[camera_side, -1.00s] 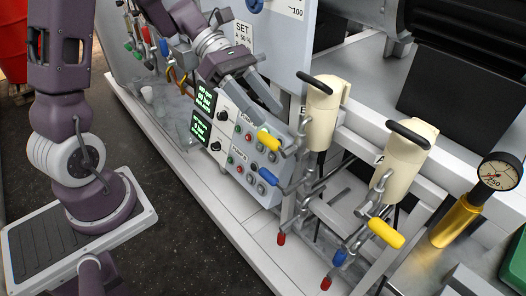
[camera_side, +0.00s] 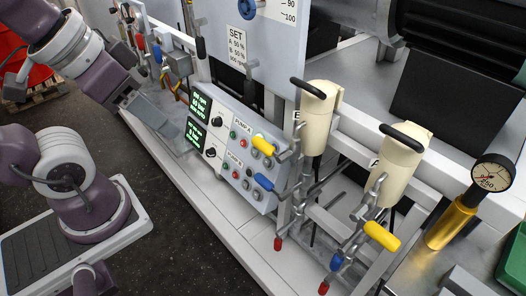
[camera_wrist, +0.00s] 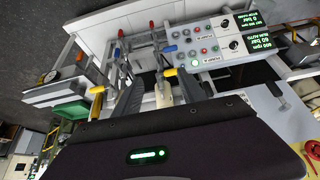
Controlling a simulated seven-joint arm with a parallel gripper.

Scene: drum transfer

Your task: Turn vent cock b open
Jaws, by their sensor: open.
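In the side view a cream vessel marked B (camera_side: 316,120) carries a cock with a yellow handle (camera_side: 264,144), sticking out left toward the control panel. Below it are a blue handle (camera_side: 264,184) and a red-tipped one (camera_side: 278,243). No label tells which is vent cock b. My gripper (camera_side: 174,132) is left of the panel, well apart from these handles. In the wrist view my gripper (camera_wrist: 156,84) is open, its fingers spread and nothing held. A yellow handle (camera_wrist: 170,72) shows between and beyond the fingers.
Vessel A (camera_side: 400,165), with its own yellow handle (camera_side: 382,236), stands to the right. A control panel (camera_side: 235,150) with buttons and two green displays is between my gripper and vessel B. A pressure gauge (camera_side: 492,173) stands at the far right. Dark floor is open in front.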

